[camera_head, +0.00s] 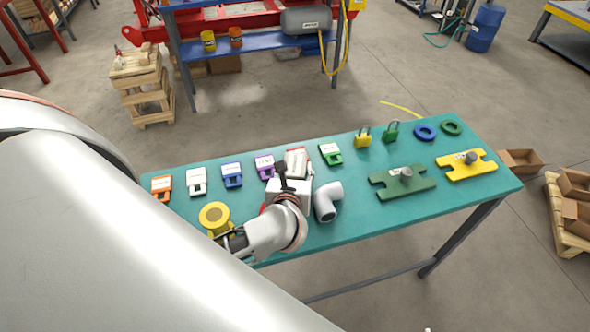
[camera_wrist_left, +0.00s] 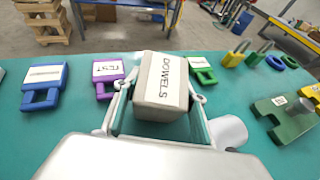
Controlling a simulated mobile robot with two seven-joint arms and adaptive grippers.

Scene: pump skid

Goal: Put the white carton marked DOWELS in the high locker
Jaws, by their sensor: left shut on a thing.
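The white carton marked DOWELS (camera_wrist_left: 162,82) is between the fingers of my left gripper (camera_wrist_left: 158,100) in the left wrist view, its label facing up. In the head view the carton (camera_head: 297,162) shows just beyond my left gripper (camera_head: 292,172), over the far half of the green table, between the purple and green tags. The left gripper is shut on the carton. I cannot tell whether the carton touches the table. My right gripper is not in view. No high locker can be made out.
The green table (camera_head: 350,218) holds several coloured tags, a yellow flanged part (camera_head: 214,216), a grey pipe elbow (camera_head: 326,202), two padlocks, two rings, and green (camera_head: 402,181) and yellow plates (camera_head: 466,166). The elbow stands close right of my gripper. Wooden pallets stand on the floor beyond.

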